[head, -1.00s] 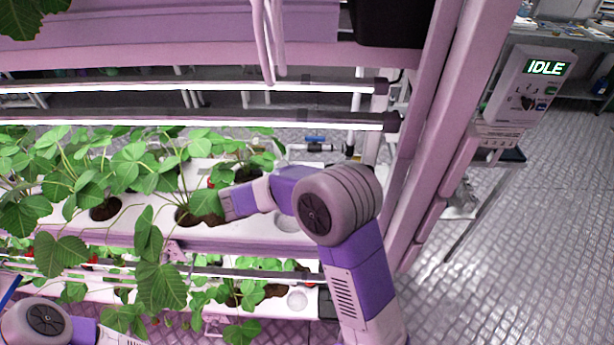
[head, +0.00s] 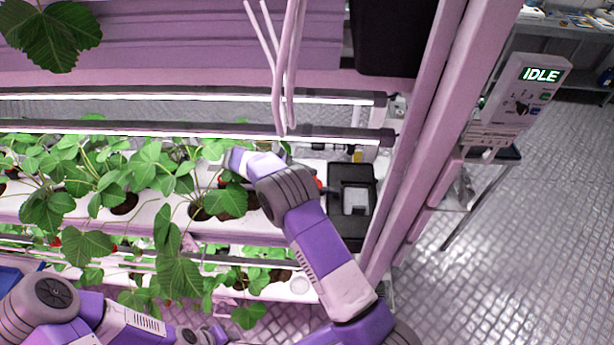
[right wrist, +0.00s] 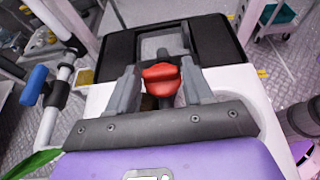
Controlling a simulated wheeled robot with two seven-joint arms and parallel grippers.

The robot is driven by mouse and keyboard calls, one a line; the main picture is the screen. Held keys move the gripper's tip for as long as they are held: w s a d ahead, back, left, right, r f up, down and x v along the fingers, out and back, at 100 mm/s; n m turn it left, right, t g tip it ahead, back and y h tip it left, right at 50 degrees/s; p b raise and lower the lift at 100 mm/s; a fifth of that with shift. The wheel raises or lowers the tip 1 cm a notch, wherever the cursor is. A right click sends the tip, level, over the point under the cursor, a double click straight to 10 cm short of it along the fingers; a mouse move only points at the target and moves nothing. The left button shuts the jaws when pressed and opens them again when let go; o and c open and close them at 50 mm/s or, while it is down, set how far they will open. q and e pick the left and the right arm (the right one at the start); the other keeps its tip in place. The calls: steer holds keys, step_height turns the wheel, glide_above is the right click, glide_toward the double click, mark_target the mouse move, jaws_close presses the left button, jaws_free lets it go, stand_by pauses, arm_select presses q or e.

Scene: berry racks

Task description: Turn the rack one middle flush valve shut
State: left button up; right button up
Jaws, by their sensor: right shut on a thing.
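A red valve handle (right wrist: 162,82) sits between my right gripper's fingers (right wrist: 160,88) in the right wrist view, in front of a black box at the tray's end. The right gripper is shut on this red handle. In the head view a bit of red (head: 319,183) shows beside my right arm's grey joint, which hides most of that gripper's fingers. A separate blue handle (right wrist: 34,85) on a white pipe stands left of the gripper, apart from it. My left gripper (head: 212,335) is low at the bottom edge; its fingers are not clear.
The black box (head: 350,220) stands at the right end of the upper white tray (head: 68,212). Strawberry plants (head: 130,175) crowd the tray's left. Light bars (head: 200,132) and hanging hoses (head: 285,75) are close above. A rack post (head: 420,140) and an IDLE control box (head: 515,95) are right.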

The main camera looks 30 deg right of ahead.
arm_select(q)
steer(key=shift+r, duration=0.1)
arm_select(e)
steer(key=shift+g, duration=0.4)
steer(key=o, duration=1)
arm_select(q)
steer(key=shift+r, duration=0.1)
